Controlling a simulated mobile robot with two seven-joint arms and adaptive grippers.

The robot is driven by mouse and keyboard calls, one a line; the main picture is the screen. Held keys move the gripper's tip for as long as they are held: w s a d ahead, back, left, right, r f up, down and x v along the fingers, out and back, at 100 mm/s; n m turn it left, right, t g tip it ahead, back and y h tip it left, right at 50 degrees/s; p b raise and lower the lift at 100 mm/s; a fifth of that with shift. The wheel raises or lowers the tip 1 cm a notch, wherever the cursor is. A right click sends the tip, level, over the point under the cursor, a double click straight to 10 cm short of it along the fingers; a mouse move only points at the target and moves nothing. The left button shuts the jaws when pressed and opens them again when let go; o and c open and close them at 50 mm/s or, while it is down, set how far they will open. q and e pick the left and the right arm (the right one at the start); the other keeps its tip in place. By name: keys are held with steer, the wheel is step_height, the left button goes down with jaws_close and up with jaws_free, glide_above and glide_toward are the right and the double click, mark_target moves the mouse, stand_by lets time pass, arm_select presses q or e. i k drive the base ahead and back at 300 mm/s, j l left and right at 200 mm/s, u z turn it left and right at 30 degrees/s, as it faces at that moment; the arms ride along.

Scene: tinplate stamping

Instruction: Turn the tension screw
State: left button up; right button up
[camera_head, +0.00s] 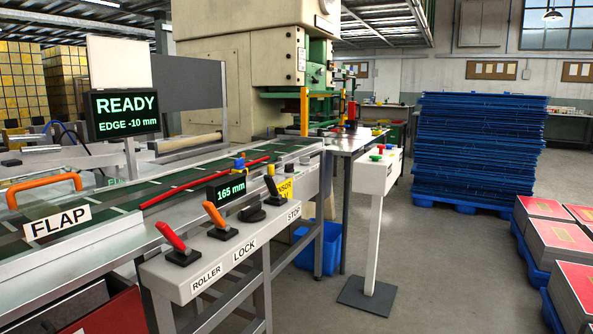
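I cannot tell which part is the tension screw; no readable label names one. A control panel (262,243) runs along the front of the conveyor. It carries a red lever (175,241) near the ROLLER label, an orange lever (215,217) near the LOCK label, a low black knob (252,213) and a black lever (272,189) near the STOP label. A small display (226,191) behind them reads 165 mm. A larger screen (123,113) reads READY and EDGE -10 mm. Neither of my grippers is in view.
An orange handle (44,187) stands above the FLAP label. A red rod (203,183) lies along the green conveyor (118,213). A white button pedestal (373,222) stands right of the panel. Blue stacked racks (475,145) and red-topped stacks (560,245) are right; the floor between is clear.

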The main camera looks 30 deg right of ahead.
mark_target(289, 167)
steer(key=l+z, duration=0.25)
steer(key=z, duration=0.25)
steer(key=i+l+z, duration=0.15)
steer(key=z, duration=0.3)
